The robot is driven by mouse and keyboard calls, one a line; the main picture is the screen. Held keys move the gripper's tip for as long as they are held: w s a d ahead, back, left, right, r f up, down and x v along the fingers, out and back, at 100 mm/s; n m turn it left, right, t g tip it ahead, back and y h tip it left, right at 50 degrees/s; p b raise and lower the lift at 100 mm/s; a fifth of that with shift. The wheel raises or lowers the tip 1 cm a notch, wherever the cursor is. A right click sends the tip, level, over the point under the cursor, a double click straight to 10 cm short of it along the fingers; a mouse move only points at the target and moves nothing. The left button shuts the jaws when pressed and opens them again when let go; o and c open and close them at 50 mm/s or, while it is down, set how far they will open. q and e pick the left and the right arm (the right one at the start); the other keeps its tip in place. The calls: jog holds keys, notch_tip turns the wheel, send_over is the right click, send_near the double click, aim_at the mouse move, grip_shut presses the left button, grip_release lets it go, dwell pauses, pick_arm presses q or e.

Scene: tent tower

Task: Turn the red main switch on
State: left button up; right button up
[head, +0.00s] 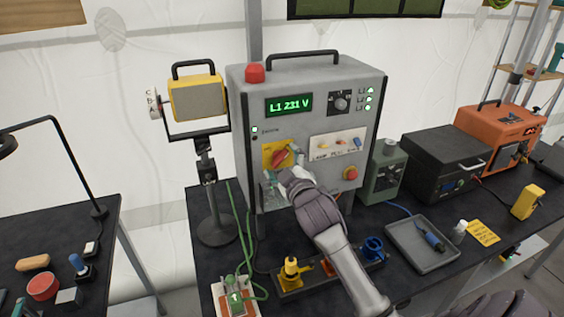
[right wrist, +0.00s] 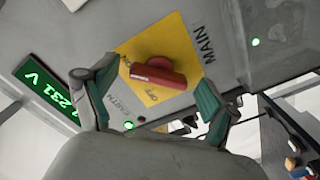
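The red main switch (head: 281,157) is a rotary handle on a yellow plate (head: 268,151) on the front of the grey power cabinet (head: 308,75). The right wrist view shows the red handle (right wrist: 158,73) on the yellow plate (right wrist: 184,39), with MAIN, ON and OFF lettering. My right gripper (head: 282,172) is in front of the plate. In the right wrist view its green-padded fingers (right wrist: 155,85) are spread, one on each side of the handle, with gaps visible. The handle's exact setting is hard to tell. My left gripper is out of view.
The cabinet display (head: 289,104) reads L1 231 V, and green lamps glow. A red button (head: 350,173) and a small switch panel (head: 338,145) are right of the main switch. A work lamp (head: 197,97) stands left; sockets (head: 300,272) and a tray (head: 422,245) are on the bench.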

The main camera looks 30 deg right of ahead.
jog(key=shift+s, duration=0.1)
jog(key=v, duration=1.2)
